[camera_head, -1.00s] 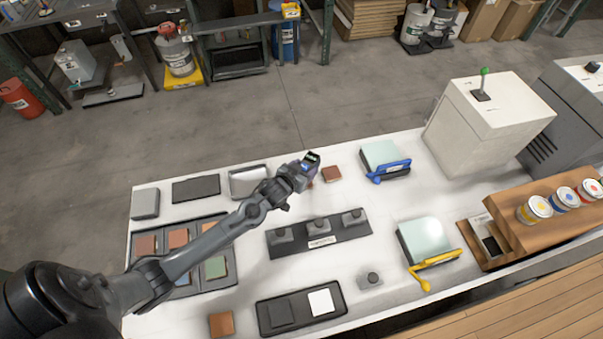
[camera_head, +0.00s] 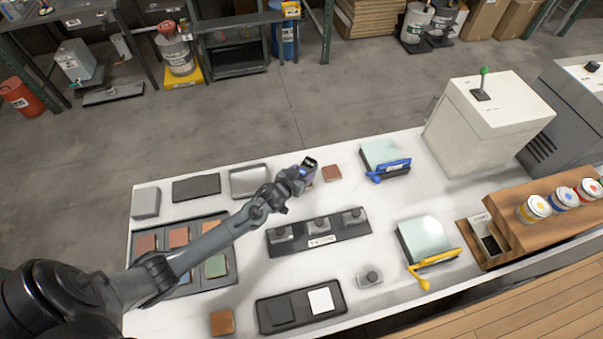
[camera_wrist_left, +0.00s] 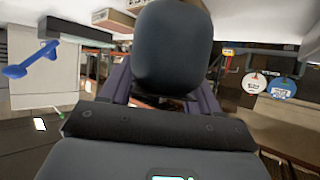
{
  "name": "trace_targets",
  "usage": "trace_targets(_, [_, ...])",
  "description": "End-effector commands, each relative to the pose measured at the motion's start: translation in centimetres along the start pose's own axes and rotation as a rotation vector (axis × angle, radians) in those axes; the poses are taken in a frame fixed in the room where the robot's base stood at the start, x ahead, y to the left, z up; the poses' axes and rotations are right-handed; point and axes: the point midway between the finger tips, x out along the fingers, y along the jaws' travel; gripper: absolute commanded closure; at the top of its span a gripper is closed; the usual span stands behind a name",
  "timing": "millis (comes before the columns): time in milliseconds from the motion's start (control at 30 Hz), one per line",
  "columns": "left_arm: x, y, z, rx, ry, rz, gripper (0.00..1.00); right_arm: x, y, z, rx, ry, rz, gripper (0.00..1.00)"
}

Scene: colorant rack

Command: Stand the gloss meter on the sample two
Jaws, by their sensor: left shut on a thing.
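My left gripper (camera_head: 300,177) is at the far middle of the white table, shut on the gloss meter (camera_head: 309,165), a small dark device with a lit screen. In the left wrist view a dark rounded body (camera_wrist_left: 172,48) sits between the fingers and fills the middle. A brown sample tile (camera_head: 331,173) lies flat just right of the meter. Another brown tile (camera_head: 221,323) lies at the near left edge. No sample labels are readable. The meter's underside is hidden, so I cannot tell whether it touches anything. My right gripper is not in view.
A metal tray (camera_head: 248,183) is left of the gripper. A dark rack with several grey knobbed blocks (camera_head: 320,242) stands in front. A blue-handled device (camera_head: 386,160) is to the right. Bare white table lies between the rack and the yellow-handled device (camera_head: 428,245).

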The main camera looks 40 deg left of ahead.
Motion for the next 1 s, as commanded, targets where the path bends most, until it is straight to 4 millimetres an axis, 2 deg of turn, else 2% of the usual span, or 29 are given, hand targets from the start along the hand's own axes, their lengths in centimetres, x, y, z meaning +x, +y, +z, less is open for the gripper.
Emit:
trace_targets(33, [0.1,0.0,0.0,-0.001,0.003,0.0,0.86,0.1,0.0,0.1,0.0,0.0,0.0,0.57])
trace_targets(67, [0.1,0.0,0.2,0.0,0.0,0.0,0.37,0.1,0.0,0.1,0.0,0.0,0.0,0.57])
trace_targets(200, [0.1,0.0,0.1,0.0,0.0,0.0,0.15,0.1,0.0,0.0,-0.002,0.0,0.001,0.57])
trace_targets(233, [0.1,0.0,0.1,0.0,0.0,0.0,0.13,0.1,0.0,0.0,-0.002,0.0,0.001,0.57])
trace_targets(667, [-0.5,0.0,-0.1,0.0,0.0,0.0,0.13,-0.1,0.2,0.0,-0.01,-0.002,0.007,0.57])
trace_targets(867, [-3.1,0.0,-0.1,0.001,-0.001,0.001,0.13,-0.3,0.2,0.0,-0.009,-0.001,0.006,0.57])
trace_targets(1000, [-5.6,0.0,0.0,0.001,-0.001,0.001,0.13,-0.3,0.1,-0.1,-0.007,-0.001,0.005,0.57])
